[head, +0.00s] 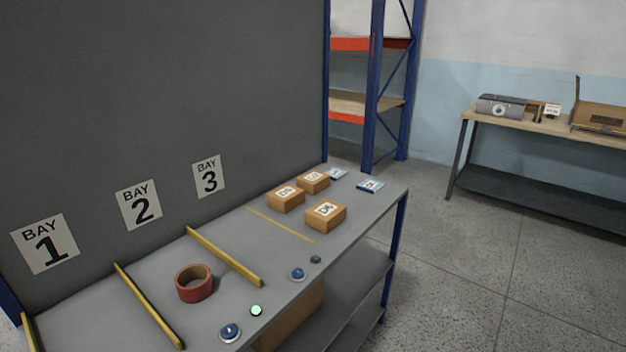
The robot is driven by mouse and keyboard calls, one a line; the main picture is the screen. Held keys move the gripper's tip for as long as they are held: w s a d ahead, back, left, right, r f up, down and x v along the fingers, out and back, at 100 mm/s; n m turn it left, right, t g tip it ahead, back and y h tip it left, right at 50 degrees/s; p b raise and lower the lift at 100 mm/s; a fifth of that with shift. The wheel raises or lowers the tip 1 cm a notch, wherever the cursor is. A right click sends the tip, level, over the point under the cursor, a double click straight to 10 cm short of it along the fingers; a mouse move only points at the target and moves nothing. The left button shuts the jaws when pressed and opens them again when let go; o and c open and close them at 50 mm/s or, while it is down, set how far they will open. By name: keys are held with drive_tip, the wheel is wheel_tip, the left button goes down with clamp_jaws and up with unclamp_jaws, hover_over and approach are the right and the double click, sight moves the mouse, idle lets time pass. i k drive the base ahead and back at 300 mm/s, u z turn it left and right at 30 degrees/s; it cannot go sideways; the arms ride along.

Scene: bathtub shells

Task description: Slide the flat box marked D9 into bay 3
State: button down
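Three small brown cardboard boxes with white labels stand on the right part of the grey bench (355,210): a left box (285,201), a back box (313,183) and a front box (326,217). The labels are too small to read surely, so I cannot tell which is D9. The bay 3 sign (209,177) hangs on the dark back panel. Below it, the surface between a raised yellow divider (225,257) and a thin yellow line (280,225) is empty. All three boxes are right of that line. My gripper is not in view.
A red-brown tape roll (194,284) lies in bay 2, beside another yellow divider (150,306). Blue buttons (298,274) and a lit green lamp (256,310) sit along the front edge.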

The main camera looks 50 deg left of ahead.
sight(284, 198)
drive_tip(key=u, duration=0.35)
drive_tip(key=i, duration=1.7)
drive_tip(key=u, duration=1.35)
drive_tip(key=i, duration=0.95)
drive_tip(key=u, duration=1.5)
drive_tip(key=i, duration=0.5)
drive_tip(key=u, duration=0.25)
